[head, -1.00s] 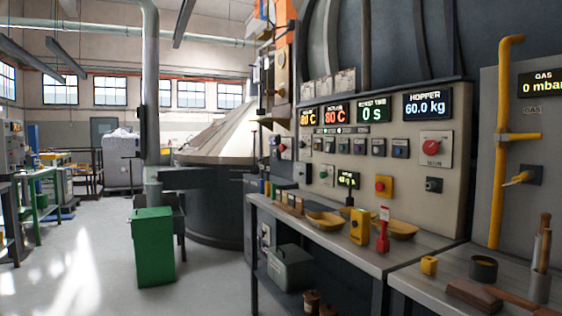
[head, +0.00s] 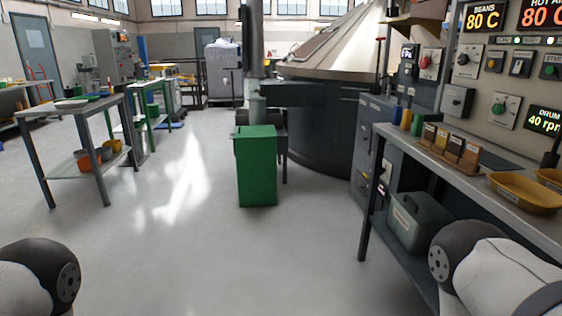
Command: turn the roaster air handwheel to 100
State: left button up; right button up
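I cannot make out a handwheel marked for roaster air in this view. The roaster control panel (head: 500,90) is at the right, cut off by the picture edge. It has a green knob (head: 499,109), several small switches, and displays reading beans 80 C (head: 483,17) and drum 40 rpm (head: 543,121). A grey box with a red knob (head: 427,61) is left of the panel. Parts of my arms show at the lower left and lower right corners. Neither of my grippers is in view.
A bench (head: 462,178) with trays and a grey bin (head: 417,221) below stands at the right. A green bin (head: 256,166) stands mid-floor before the large cone-topped vessel (head: 325,48). A table (head: 74,112) is at the left. The near middle floor is clear.

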aim_at(424, 62)
jog(key=i, duration=1.25)
jog(key=i+j+z, duration=0.15)
jog(key=i, duration=1.05)
jog(key=i+l, duration=0.05)
